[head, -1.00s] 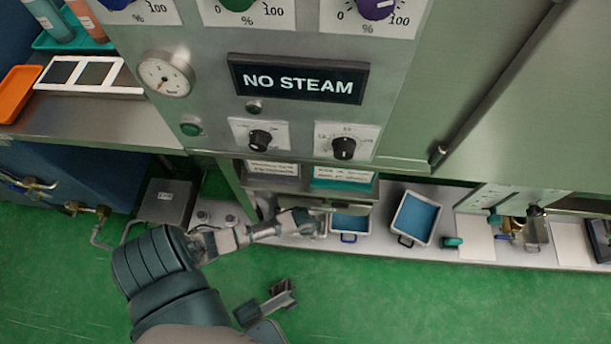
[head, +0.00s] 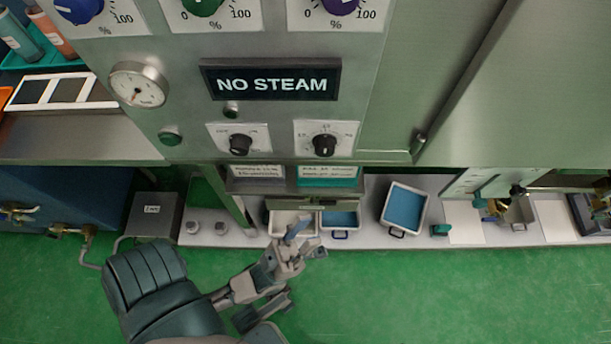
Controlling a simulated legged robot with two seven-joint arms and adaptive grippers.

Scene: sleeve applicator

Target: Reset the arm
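My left gripper (head: 309,239) is in front of the lower shelf, in front of the left white tray, with its arm coming in from the lower left. Its fingers look spread apart, with a blue-grey piece on the upper one. No held object can be made out. A second gripper (head: 268,308), seemingly my right one, is low in the picture over the green floor, partly hidden by the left arm. Its finger state is unclear.
A steel machine panel reads NO STEAM (head: 271,82). Below it, a shelf holds a white tray (head: 279,224), a small blue-lined tray (head: 340,220) and a larger tilted one (head: 405,209). A grey box (head: 153,215) stands left. Green floor (head: 450,300) is clear at lower right.

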